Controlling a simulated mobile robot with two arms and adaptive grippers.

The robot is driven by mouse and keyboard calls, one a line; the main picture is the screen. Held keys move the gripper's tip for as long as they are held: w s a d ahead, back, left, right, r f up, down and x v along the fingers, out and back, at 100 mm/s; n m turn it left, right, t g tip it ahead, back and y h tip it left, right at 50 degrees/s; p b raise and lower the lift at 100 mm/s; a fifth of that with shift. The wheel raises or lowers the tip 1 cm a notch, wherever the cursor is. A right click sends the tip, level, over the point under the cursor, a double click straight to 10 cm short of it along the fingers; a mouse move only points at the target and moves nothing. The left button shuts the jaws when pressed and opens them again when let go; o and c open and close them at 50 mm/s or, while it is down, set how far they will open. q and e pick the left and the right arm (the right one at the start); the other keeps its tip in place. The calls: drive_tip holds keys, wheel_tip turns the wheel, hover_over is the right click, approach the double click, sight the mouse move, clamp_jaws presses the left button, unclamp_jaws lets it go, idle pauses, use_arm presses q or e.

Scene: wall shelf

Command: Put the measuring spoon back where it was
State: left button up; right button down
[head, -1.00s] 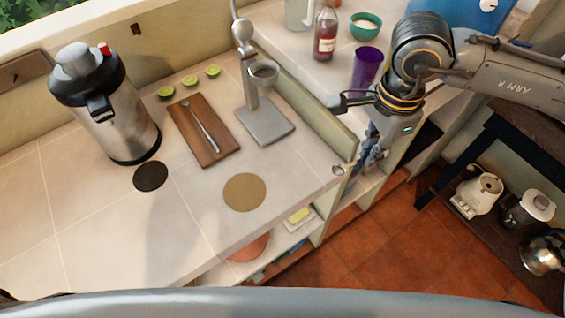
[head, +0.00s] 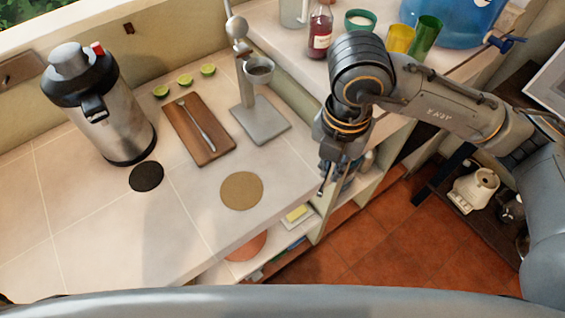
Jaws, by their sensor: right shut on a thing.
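My right gripper (head: 334,182) points down at the right end of the counter, over the open shelves below. It is shut on a small, thin thing, mostly hidden by the fingers, that I take to be the measuring spoon (head: 321,192). Its shape is too small to make out. A long-handled metal utensil (head: 197,124) lies on the brown wooden board (head: 210,150), well left of the gripper. My left gripper is not in view.
A steel flask (head: 110,115), a dark disc (head: 146,176), a tan disc (head: 242,190) and a metal stand (head: 262,120) are on the counter. Yellow (head: 400,39) and green (head: 425,36) cups stand behind my right arm. The counter's front left is clear.

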drive_tip(key=m, duration=0.4)
drive_tip(key=shift+s+a, duration=0.25)
drive_tip(key=shift+a, duration=0.15)
drive_tip(key=shift+m, duration=0.4)
drive_tip(key=w+a+f+p, duration=0.1)
drive_tip(key=w+a+f, duration=0.1)
drive_tip(key=w+f, duration=0.1)
drive_tip(key=w+a+f+p, duration=0.1)
drive_tip(key=w+a+f, duration=0.2)
drive_tip(key=w+a+f+p, duration=0.1)
drive_tip(key=w+a+f, duration=0.2)
drive_tip(key=w, duration=0.1)
drive_tip(key=shift+a+p, duration=0.25)
drive_tip(key=shift+p, duration=0.15)
drive_tip(key=shift+w+a+f, duration=0.2)
drive_tip(key=shift+w+f, duration=0.15)
drive_tip(key=shift+f, duration=0.1)
wheel_tip(320, 180, down, 3)
drive_tip(key=shift+p, duration=0.45)
drive_tip(key=shift+f, duration=0.1)
